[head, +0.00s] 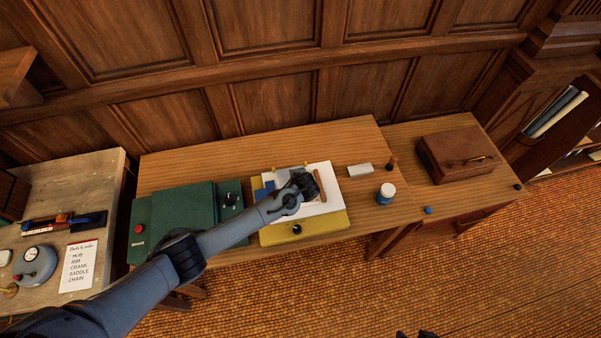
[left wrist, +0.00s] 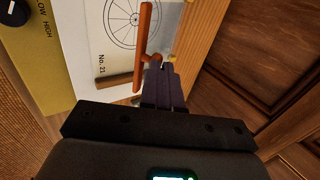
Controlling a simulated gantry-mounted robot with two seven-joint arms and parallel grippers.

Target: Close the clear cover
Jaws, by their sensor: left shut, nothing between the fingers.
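A yellow box (head: 332,223) with a dark knob stands on the middle desk. It also shows in the left wrist view (left wrist: 38,62), with "LOW HIGH" beside the knob. A white sheet (head: 327,205) lies on it; the left wrist view shows a wheel drawing and "No. 21" on the sheet (left wrist: 85,40). An orange-brown bar (left wrist: 145,40) lies across the sheet's edge, with a greyish see-through strip (left wrist: 172,22) beside it. I cannot tell the clear cover's outline or angle. My left gripper (left wrist: 162,70) is shut and empty, its fingertips close to the bar; it hides part of the sheet (head: 306,184).
A green case (head: 175,215) stands left of the yellow box. A white block (head: 359,170), a jar (head: 386,194) and a small blue object (head: 428,210) are to the right. A brown case (head: 456,155) sits on the right desk. A panelled wall is behind.

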